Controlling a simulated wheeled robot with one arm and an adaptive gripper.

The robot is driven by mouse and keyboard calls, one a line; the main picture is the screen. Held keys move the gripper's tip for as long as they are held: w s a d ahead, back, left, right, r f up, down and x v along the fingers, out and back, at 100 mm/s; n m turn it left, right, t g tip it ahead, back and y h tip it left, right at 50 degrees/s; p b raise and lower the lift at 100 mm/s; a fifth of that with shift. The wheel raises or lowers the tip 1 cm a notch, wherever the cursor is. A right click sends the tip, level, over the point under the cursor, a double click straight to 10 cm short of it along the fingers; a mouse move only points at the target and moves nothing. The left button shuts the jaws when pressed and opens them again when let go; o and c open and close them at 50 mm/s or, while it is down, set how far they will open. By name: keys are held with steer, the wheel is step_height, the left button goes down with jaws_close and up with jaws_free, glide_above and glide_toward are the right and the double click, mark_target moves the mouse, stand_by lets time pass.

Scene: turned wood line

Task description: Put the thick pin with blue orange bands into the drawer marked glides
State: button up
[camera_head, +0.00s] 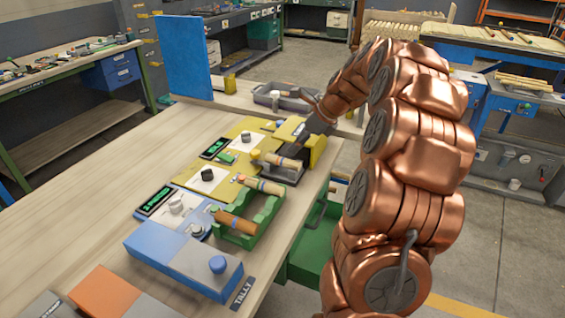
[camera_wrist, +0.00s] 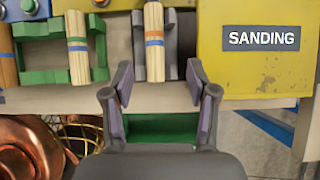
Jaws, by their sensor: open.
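My gripper (camera_head: 302,138) is open above the bench edge by a grey cradle; its spread fingers also show in the wrist view (camera_wrist: 160,78). A light wooden pin with orange and blue bands (camera_wrist: 154,55) lies in the grey cradle (camera_head: 287,174), its near end between the fingers in the picture, with no visible grip. A second banded pin (camera_wrist: 77,50) and a browner pin (camera_head: 236,222) lie in the green cradle (camera_head: 248,238). I cannot tell which is the thick one. A green drawer (camera_head: 312,245) stands open below the edge; no glides mark is readable.
A yellow box marked SANDING (camera_wrist: 262,65) stands right of the grey cradle. A blue-grey box with a blue knob (camera_head: 190,265) stands near the TALLY label. A grey tray (camera_head: 285,102) lies at the back. The bench's left part is clear.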

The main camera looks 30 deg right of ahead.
mark_target(286, 159)
steer(key=shift+x, duration=1.15)
steer(key=shift+a+f, duration=0.35)
steer(key=shift+f, duration=0.2)
steer(key=p+x, duration=0.1)
steer(key=x, duration=0.2)
steer(key=shift+s+a+f, duration=0.1)
steer(key=shift+s+f, duration=0.05)
steer(key=shift+f, duration=0.05)
steer(key=shift+w+f, duration=0.2)
steer(key=shift+f, duration=0.15)
steer(key=shift+c, duration=0.3)
jaws_close()
